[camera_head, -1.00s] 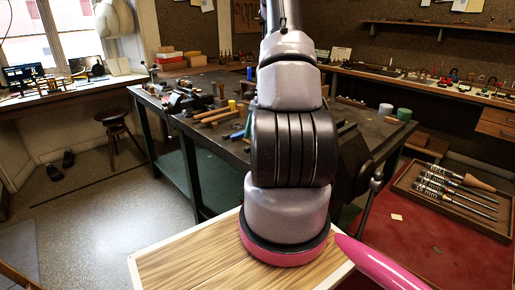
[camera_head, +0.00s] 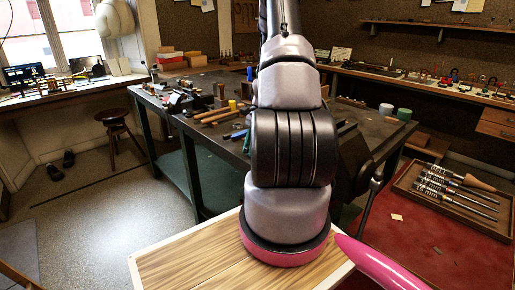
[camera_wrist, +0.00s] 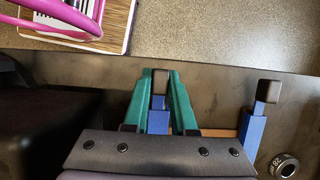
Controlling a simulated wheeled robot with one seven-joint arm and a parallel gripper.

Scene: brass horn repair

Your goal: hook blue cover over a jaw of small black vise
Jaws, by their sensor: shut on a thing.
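In the wrist view, my gripper (camera_wrist: 160,80) has teal fingers close together. They are shut on a blue cover (camera_wrist: 158,122) with a dark block at its end, above or at the dark bench top. A matching blue piece (camera_wrist: 252,132) with a dark end block lies to the right, apart from the fingers.
The bench (camera_head: 160,97) holds wooden-handled tools (camera_head: 216,117) and blocks. A bulky black object (camera_wrist: 28,118) is left of the fingers in the wrist view. A round metal part (camera_wrist: 284,166) is at lower right. A tool tray (camera_head: 408,205) is at the right.

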